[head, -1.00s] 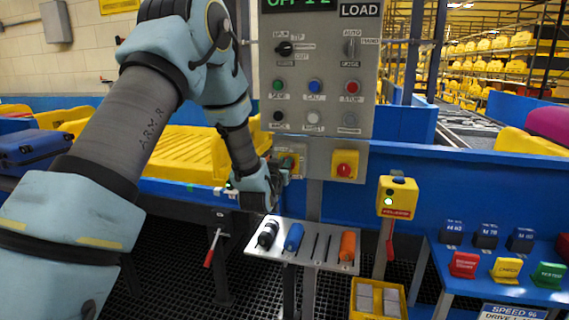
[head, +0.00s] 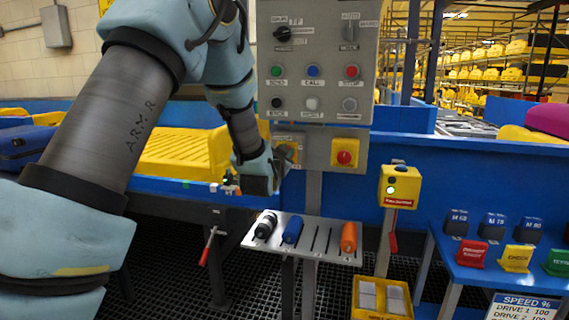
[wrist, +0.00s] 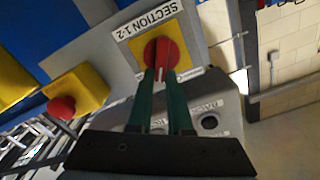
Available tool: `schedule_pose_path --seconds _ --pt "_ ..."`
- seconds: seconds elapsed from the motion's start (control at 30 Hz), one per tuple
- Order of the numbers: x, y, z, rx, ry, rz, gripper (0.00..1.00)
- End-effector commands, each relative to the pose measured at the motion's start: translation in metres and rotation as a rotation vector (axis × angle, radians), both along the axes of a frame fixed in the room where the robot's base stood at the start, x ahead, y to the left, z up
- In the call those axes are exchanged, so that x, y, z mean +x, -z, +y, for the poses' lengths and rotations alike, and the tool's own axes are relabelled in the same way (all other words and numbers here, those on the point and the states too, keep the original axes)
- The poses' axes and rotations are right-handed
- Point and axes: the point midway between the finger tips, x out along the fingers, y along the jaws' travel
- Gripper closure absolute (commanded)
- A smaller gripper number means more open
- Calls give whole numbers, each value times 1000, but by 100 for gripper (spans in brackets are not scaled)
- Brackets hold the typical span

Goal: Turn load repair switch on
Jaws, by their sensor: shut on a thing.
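In the wrist view a red rotary switch (wrist: 163,47) sits on a yellow square plate labelled SECTION 1-2, which appears upside down. The two green fingers of my gripper (wrist: 161,75) are shut on its red knob. A pale mark shows on the knob between the fingertips. In the head view my gripper (head: 277,168) is at the left yellow switch plate (head: 288,146) below the grey control panel (head: 318,60). It hides much of that plate, so the knob's angle is unclear there. I cannot read a load repair label.
A red button on a yellow box (head: 345,152) is just right of the switch. A shelf with coloured handles (head: 303,238) is below. A yellow lamp box (head: 399,187) stands to the right. Yellow trays (head: 180,155) lie on the conveyor behind my arm.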

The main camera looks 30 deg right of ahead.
Motion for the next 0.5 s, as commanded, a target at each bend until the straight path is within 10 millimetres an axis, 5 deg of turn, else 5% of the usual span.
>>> schedule_pose_path --seconds 0.5 --pt "-6 12 -6 360 1 -336 100"
